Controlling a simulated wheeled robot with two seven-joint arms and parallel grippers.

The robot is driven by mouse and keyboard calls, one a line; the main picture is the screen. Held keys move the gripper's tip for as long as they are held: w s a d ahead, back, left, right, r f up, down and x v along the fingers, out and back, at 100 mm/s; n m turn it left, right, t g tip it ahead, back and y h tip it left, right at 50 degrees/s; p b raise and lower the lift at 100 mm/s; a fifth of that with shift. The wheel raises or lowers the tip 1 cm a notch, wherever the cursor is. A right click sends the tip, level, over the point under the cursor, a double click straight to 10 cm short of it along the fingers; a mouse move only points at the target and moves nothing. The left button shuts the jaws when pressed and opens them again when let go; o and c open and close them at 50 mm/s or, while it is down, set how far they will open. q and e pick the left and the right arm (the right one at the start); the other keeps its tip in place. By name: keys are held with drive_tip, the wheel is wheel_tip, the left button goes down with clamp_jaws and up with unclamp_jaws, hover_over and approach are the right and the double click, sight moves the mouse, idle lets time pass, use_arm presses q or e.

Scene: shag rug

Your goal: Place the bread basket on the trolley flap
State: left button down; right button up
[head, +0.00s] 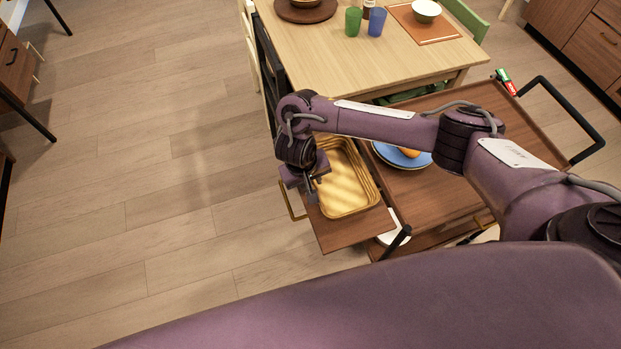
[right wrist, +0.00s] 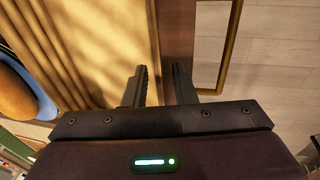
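The bread basket (head: 347,187) is a pale yellow, ribbed, empty rectangular tray. It sits flat on the brown trolley flap (head: 345,234) at the left end of the trolley. My right gripper (head: 313,188) is at the basket's left long side. In the right wrist view the fingers of my right gripper (right wrist: 160,82) are apart, one over the inside of the basket (right wrist: 95,45) and the other outside its rim, over the flap (right wrist: 178,38). A gap shows between the rim and the outer finger. My left gripper is not in view.
The trolley top (head: 425,190) holds a blue plate (head: 388,153) with an orange item, close to the basket. A dining table (head: 340,55) with cups and bowls stands behind. A metal loop (head: 291,203) juts from the flap's left side. The floor at left is clear.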

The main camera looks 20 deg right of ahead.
drive_tip(key=shift+r, duration=0.15)
drive_tip(key=p+v, duration=0.7)
drive_tip(key=v, duration=0.5)
drive_tip(key=shift+p, duration=0.4)
drive_tip(key=shift+s, duration=0.1)
